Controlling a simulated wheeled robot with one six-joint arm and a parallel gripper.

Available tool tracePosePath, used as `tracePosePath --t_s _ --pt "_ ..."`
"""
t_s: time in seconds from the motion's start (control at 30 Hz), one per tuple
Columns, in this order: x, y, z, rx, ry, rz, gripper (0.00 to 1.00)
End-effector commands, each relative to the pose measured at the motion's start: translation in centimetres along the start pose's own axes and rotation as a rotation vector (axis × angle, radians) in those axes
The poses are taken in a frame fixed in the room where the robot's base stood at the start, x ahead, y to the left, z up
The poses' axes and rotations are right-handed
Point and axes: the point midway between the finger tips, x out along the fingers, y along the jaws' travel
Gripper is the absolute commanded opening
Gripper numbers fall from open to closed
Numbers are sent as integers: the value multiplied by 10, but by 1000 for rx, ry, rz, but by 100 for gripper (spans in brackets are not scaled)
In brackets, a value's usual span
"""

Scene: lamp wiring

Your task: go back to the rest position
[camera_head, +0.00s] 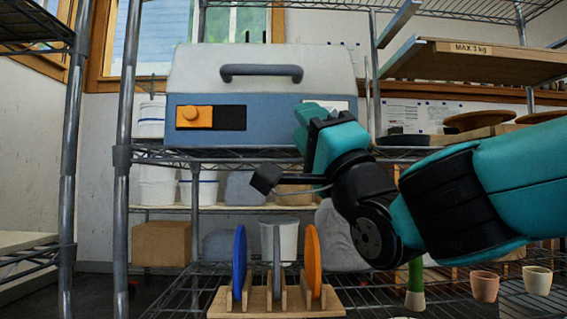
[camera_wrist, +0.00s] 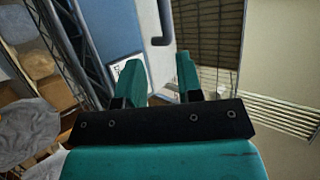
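My gripper (camera_head: 308,128) is raised in front of the right end of a grey and blue case (camera_head: 270,80). In the wrist view my gripper (camera_wrist: 162,75) shows two teal fingers spread apart with nothing between them. The case (camera_wrist: 108,25) also shows there behind the fingers, with a white label near the left finger. From the head view I cannot tell whether the fingertips touch the case. My arm reaches in from the right.
The case has a dark handle (camera_head: 262,72) and an orange slider (camera_head: 194,116) at the left of its black slot. Below stands a wooden rack (camera_head: 275,306) with a blue disc (camera_head: 239,262) and an orange disc (camera_head: 313,261). Cups (camera_head: 484,287) stand lower right. A wooden shelf board (camera_head: 470,60) juts out upper right.

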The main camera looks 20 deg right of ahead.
Motion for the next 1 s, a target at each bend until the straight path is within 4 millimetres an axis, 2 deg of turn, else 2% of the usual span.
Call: tracePosePath --t_s 0.17,0.27,0.37,0.47,0.57,0.67,0.8,0.87,1.0 --pt "2 1 0 -5 -4 13 33" --pt "7 10 2 -39 -36 104 33" --pt "9 31 10 -116 -134 299 33" --pt "-5 55 26 -225 -331 544 33" --pt "-37 70 46 -326 -610 751 33" --pt "-80 67 63 -405 -939 883 33" --pt "-139 41 74 -460 -1395 932 33" --pt "-160 26 74 -465 -1575 917 33" --pt "-202 -18 66 -445 -1963 811 33"
